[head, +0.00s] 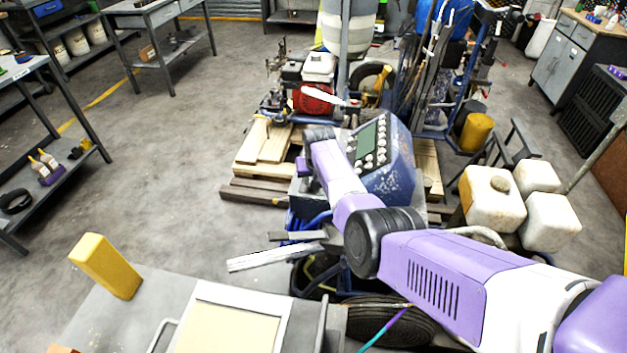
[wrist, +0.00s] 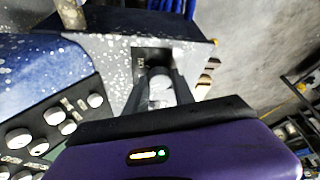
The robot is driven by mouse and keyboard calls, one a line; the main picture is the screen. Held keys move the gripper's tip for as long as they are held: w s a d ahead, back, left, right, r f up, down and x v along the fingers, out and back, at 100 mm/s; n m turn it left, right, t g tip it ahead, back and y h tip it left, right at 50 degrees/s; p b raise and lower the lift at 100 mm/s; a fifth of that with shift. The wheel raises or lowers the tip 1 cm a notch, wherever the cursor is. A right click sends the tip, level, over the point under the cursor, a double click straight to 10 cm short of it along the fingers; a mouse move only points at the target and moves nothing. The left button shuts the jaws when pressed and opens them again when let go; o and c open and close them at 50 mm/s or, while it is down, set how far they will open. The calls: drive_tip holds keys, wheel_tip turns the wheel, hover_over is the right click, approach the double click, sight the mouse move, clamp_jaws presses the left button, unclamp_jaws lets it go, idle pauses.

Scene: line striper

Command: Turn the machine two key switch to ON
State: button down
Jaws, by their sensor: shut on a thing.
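In the wrist view a key switch (wrist: 160,84) with a pale, rounded top sits at a dark plate (wrist: 149,56) on the speckled grey side of the blue machine. My gripper (wrist: 162,92) is at that plate, its two dark fingers closed on either side of the switch. The lettering on the plate is too small to read, and I cannot tell which position the switch is in. In the head view the blue control box (head: 395,165) of the machine stands beyond my arm. My arm hides the switch there.
Knobs (wrist: 45,125) line the panel beside the switch. A yellow block (head: 105,265) is on the grey surface in front. Open floor lies to the left.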

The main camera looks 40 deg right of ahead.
drive_tip(key=m+b, duration=0.1)
drive_tip(key=b, duration=0.1)
drive_tip(key=m+g+h+b, duration=0.1)
drive_tip(key=m+b, duration=0.1)
drive_tip(key=shift+w+a+f+m, duration=0.15)
drive_tip(key=shift+f+m, duration=0.15)
drive_tip(key=shift+f, duration=0.05)
drive_tip(key=m+g+b, duration=0.1)
drive_tip(key=m+b, duration=0.1)
drive_tip(key=b, duration=0.2)
drive_tip(key=shift+w+m+h, duration=0.1)
drive_tip(key=shift+m+h, duration=0.3)
drive_tip(key=m+g+b, duration=0.1)
drive_tip(key=m+b, duration=0.2)
drive_tip(key=b, duration=0.3)
drive_tip(key=shift+w+m, duration=0.1)
drive_tip(key=shift+m, duration=0.2)
drive_tip(key=m+g+b, duration=0.1)
drive_tip(key=b, duration=0.1)
drive_tip(key=shift+r+b, duration=0.2)
drive_tip(key=shift+b, duration=0.15)
drive_tip(key=shift+a+r+m, duration=0.1)
drive_tip(key=shift+m, duration=0.2)
drive_tip(key=c, duration=1.1)
unclamp_jaws()
drive_tip(key=shift+o, duration=0.2)
drive_tip(key=shift+r, duration=0.15)
